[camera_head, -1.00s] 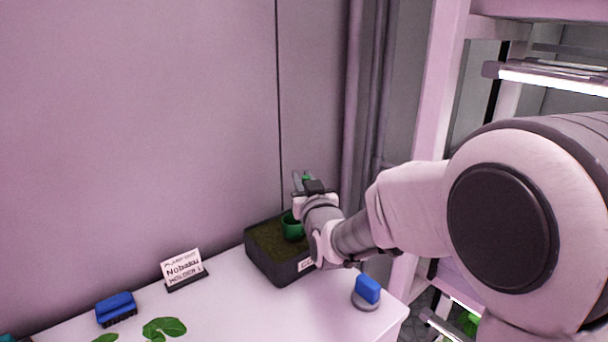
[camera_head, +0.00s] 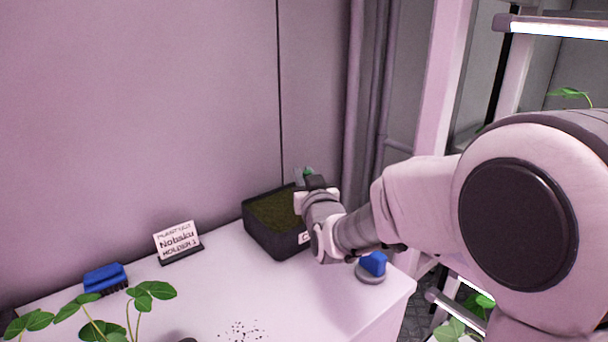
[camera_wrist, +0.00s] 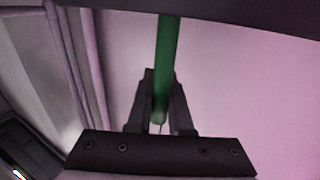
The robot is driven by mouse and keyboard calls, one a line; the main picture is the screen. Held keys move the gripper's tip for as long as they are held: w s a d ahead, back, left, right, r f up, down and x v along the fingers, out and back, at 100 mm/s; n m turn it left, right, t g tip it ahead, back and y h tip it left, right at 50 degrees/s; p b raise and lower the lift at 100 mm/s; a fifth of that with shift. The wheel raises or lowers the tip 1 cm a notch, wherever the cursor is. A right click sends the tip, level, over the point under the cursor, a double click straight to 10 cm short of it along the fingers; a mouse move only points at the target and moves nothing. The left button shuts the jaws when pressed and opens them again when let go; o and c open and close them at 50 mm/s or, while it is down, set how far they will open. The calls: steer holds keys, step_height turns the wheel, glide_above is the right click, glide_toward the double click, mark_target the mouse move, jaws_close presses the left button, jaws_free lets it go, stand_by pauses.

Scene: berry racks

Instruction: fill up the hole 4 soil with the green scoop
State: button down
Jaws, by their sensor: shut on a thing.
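In the wrist view my gripper (camera_wrist: 160,118) is shut on the green handle of the scoop (camera_wrist: 168,60). In the head view my gripper (camera_head: 308,180) is at the right back edge of the soil box, with only a small green bit of the scoop (camera_head: 308,171) showing above it. The scoop's cup is hidden, so I cannot tell whether it holds soil. The black box of dark soil (camera_head: 249,229) stands against the wall, partly hidden by my gripper. Hole 4 cannot be made out in these frames.
A white sign (camera_head: 178,241) and a blue brush (camera_head: 105,278) stand left on the white table (camera_head: 215,285). Leafy plants (camera_head: 125,310) are at the front left. Dark crumbs (camera_head: 243,330) lie at the front. A blue-topped round item (camera_head: 372,268) is near the right edge.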

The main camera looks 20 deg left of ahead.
stand_by(0.5)
step_height(320, 180, up, 10)
steer(key=p, duration=0.3)
steer(key=shift+f+p, duration=0.25)
steer(key=shift+p, duration=0.1)
stand_by(0.3)
stand_by(0.5)
